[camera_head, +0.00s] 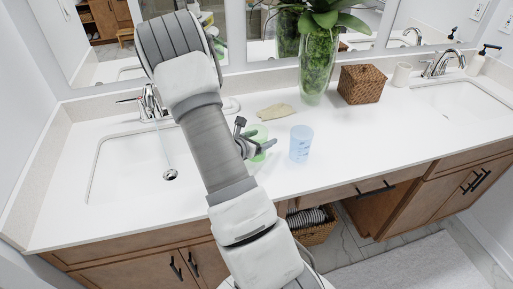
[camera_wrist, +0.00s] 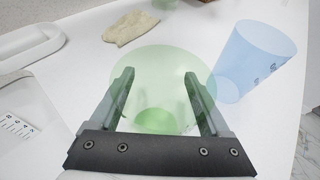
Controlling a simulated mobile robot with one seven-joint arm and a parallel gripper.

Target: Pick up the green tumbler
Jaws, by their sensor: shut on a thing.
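The green tumbler (camera_wrist: 160,75) is translucent and sits between the two fingers of my gripper (camera_wrist: 160,92) in the wrist view. The fingers are shut on it, one on each side of its wall. In the head view the green tumbler (camera_head: 257,138) is partly hidden behind my arm and my gripper (camera_head: 258,148). It is over the white counter, left of a blue tumbler. I cannot tell whether its base touches the counter.
The blue tumbler (camera_head: 301,143) stands close on the right, also in the wrist view (camera_wrist: 254,62). A beige cloth (camera_head: 275,111), a plant vase (camera_head: 318,70) and a wicker box (camera_head: 361,84) stand behind. A sink (camera_head: 130,160) lies left. The counter's right middle (camera_head: 390,130) is clear.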

